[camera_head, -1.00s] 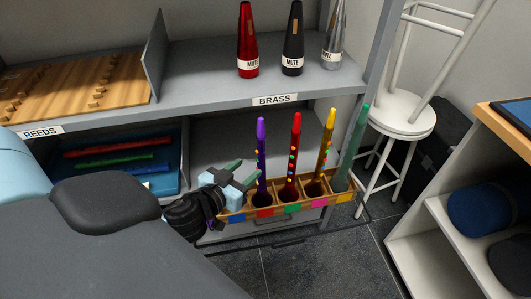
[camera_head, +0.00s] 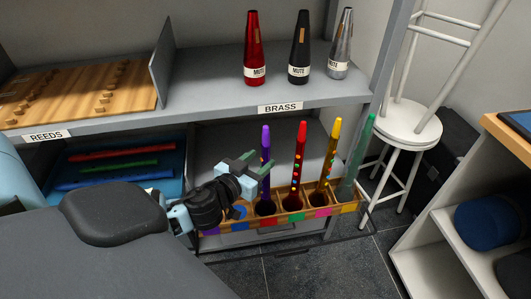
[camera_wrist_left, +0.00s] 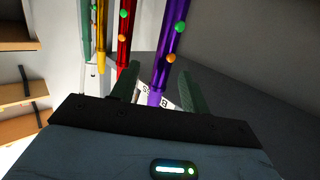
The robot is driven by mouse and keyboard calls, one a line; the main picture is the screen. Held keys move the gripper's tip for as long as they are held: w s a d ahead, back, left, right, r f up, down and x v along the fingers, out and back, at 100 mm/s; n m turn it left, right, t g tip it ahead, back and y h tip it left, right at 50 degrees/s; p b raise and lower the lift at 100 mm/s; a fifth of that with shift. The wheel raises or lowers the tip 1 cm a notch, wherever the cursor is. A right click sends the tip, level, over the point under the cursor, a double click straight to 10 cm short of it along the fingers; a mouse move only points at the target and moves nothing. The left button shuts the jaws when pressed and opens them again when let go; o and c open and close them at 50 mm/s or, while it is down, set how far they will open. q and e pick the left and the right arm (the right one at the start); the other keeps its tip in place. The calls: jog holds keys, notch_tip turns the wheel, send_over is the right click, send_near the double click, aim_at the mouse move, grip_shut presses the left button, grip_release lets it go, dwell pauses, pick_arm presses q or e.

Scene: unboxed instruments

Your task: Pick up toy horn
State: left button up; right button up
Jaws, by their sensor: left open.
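Toy horns stand upright in a row in a wooden rack (camera_head: 290,219) on the lower shelf: a purple one (camera_head: 266,150), a red one (camera_head: 299,160), a yellow one (camera_head: 332,150) and a green one (camera_head: 359,155). My left gripper (camera_head: 250,160) is open, just left of the purple horn and above the rack's left end. In the left wrist view the purple horn (camera_wrist_left: 172,40) rises between the two fingertips of my left gripper (camera_wrist_left: 160,90), with no visible grip on it. The red horn (camera_wrist_left: 128,35) and yellow horn (camera_wrist_left: 101,25) are to its left. My right gripper is out of view.
The upper shelf, labelled BRASS (camera_head: 281,107), is above and behind the horns. It holds red (camera_head: 254,45), black (camera_head: 299,45) and silver (camera_head: 341,42) mutes. A blue tray (camera_head: 70,195) with coloured flutes is at left. A white stool (camera_head: 402,125) stands at right.

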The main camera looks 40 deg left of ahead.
aim_at(263, 154)
pick_arm(q)
jog(key=w, duration=0.3)
jog(key=shift+w+a, duration=0.15)
jog(key=shift+a, duration=0.15)
jog(key=shift+w+f, duration=0.1)
jog(key=shift+w, duration=0.4)
grip_shut()
